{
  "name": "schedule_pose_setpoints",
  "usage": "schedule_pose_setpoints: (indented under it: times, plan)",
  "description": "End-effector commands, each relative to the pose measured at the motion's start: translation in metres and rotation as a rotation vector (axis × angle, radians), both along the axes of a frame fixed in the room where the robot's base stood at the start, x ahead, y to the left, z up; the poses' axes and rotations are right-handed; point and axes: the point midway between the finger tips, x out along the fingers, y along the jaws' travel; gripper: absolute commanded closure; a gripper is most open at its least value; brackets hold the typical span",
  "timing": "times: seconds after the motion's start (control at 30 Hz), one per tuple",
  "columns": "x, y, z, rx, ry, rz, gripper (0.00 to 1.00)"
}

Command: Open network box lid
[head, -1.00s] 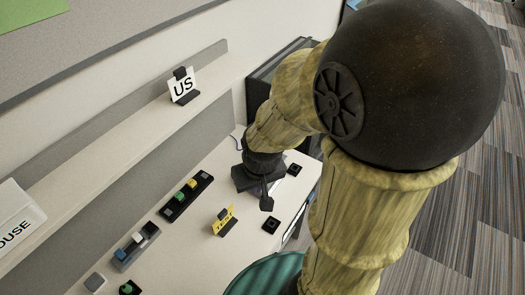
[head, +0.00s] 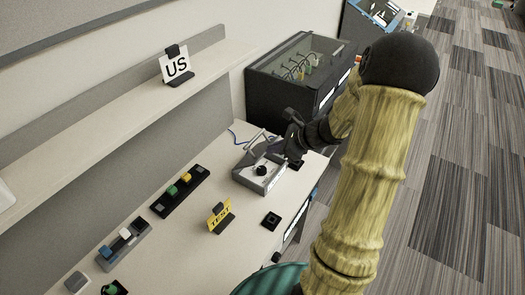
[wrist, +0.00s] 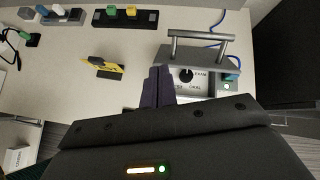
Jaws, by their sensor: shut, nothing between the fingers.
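A grey box (head: 259,177) with a dark round knob and a bar handle sits at the far end of the white desk, a blue cable behind it. I take it as the network box, though no such label is readable. In the wrist view the box (wrist: 207,86) shows its knob, small printed labels and the bar handle (wrist: 201,35) across its top. I cannot tell how far its lid is raised. My gripper (wrist: 158,72) is shut and empty, its fingers in front of the box's left part. In the head view the gripper (head: 276,148) is at the box's right side.
A large black case (head: 290,85) with a glass top stands behind the box. A yellow sign (head: 220,217), a small black square (head: 271,220) and two switch strips (head: 181,192) (head: 124,244) lie on the desk.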

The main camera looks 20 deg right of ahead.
Motion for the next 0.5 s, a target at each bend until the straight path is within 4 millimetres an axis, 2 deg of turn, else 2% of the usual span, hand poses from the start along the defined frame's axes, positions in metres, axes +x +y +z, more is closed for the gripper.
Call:
schedule_pose_setpoints:
  times: [0.03, 0.1, 0.17, 0.5]
  plan:
    - [0.008, -0.018, -0.009, 0.069, -0.008, -0.094, 1.0]
    - [0.016, -0.035, -0.01, 0.137, -0.018, -0.188, 1.0]
    - [0.02, -0.043, -0.009, 0.174, -0.024, -0.233, 1.0]
    - [0.021, -0.05, -0.007, 0.188, -0.028, -0.26, 1.0]
